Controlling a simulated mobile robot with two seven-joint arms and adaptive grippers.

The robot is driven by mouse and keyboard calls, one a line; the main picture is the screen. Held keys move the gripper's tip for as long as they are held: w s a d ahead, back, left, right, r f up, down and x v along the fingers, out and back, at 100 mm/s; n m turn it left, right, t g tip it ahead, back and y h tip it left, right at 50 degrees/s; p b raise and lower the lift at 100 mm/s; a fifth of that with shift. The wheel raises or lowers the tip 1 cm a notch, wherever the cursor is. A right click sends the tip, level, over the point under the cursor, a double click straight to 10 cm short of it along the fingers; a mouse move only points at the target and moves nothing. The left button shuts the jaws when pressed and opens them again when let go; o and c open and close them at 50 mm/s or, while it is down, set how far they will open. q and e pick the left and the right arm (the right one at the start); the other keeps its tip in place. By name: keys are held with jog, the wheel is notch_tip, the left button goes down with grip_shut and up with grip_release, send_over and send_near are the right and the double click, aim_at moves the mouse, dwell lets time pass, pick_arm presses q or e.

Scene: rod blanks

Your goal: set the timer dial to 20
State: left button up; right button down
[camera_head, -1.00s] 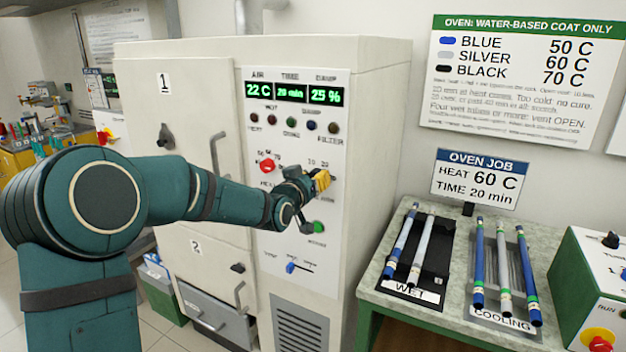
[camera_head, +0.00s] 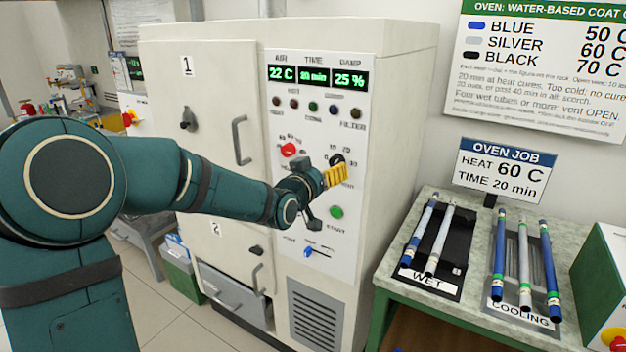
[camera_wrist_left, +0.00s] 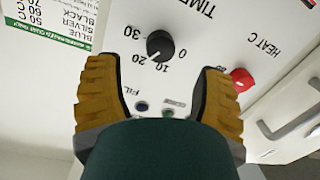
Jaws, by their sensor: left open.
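The timer dial is a black knob (camera_head: 337,159) on the oven's white control panel, partly behind my gripper. In the left wrist view the knob (camera_wrist_left: 160,45) sits among the marks 0, 10, 20 and 30, with a small pale mark on its edge towards 20. The green display (camera_head: 313,76) reads 20 min under TIME. My left gripper (camera_head: 337,175) has yellow fingers and is just in front of and below the dial. In the left wrist view its fingers (camera_wrist_left: 157,75) are spread wide, with nothing between them, apart from the knob. My right gripper is out of view.
A red heat dial (camera_head: 289,150) is left of the timer dial. An oven job sign (camera_head: 503,170) stands behind a bench with rods on wet and cooling racks.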

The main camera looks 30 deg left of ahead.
pick_arm(q)
jog(key=s, duration=0.6)
jog(key=shift+s+r, duration=0.2)
jog(key=shift+a, duration=0.1)
jog(key=s+d+f+g+h, duration=0.15)
jog(key=d+f+g, duration=0.3)
jog(key=f, duration=0.75)
jog(key=s+d+f+g+h, duration=0.1)
jog(key=s+d+f+g, duration=0.3)
jog(key=f, duration=0.9)
jog(key=s+d+f+g, duration=0.3)
jog(key=s+d+f, duration=0.2)
jog(key=s+f, duration=0.3)
jog(key=s+d+f+m+g, duration=0.1)
jog(key=s+d+f+g, duration=0.3)
jog(key=s+f, duration=0.4)
notch_tip(320, 180, down, 3)
jog(key=shift+s+d+h, duration=0.3)
jog(key=shift+d+h, duration=0.05)
jog(key=shift+d, duration=0.5)
jog(key=shift+o, duration=0.2)
